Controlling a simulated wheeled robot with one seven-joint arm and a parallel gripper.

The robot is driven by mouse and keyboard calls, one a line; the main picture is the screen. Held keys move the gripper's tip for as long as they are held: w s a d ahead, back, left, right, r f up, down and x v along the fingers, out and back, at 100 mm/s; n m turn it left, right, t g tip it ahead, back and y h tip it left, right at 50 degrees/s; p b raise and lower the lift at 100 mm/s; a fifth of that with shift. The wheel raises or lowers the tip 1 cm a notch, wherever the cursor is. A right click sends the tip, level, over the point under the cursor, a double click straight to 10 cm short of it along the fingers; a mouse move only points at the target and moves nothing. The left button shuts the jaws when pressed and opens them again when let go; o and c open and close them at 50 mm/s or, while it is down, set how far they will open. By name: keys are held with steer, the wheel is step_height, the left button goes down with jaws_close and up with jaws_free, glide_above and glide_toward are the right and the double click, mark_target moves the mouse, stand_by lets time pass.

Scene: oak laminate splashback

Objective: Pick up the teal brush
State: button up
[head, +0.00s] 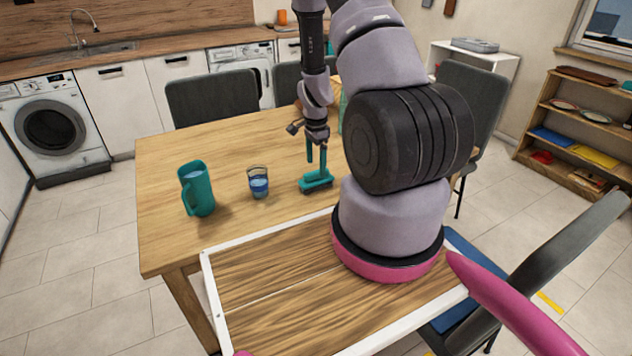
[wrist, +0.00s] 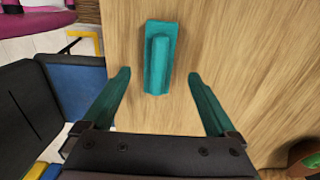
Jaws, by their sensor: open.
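The teal brush (head: 316,183) lies on the wooden table to the right of a glass. In the wrist view the teal brush (wrist: 160,60) lies lengthwise up the picture, with a raised narrow handle along its middle. My gripper (head: 316,162) points down over the brush in the head view. In the wrist view my gripper (wrist: 159,76) is open, with one teal finger on each side of the brush's line and clear gaps between. Nothing is held. I cannot tell the exact height of the fingertips above the brush.
A teal jug (head: 197,188) and a glass with blue liquid (head: 258,182) stand left of the brush. Dark chairs (head: 212,97) surround the table (head: 165,230). A partly seen brown and green object (wrist: 306,157) is at the wrist view's lower right.

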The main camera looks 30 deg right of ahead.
mark_target(316, 171)
step_height(316, 171, down, 4)
steer(key=shift+s+f, duration=0.1)
steer(key=shift+f, duration=0.15)
jaws_close()
steer(key=shift+r, duration=5.05)
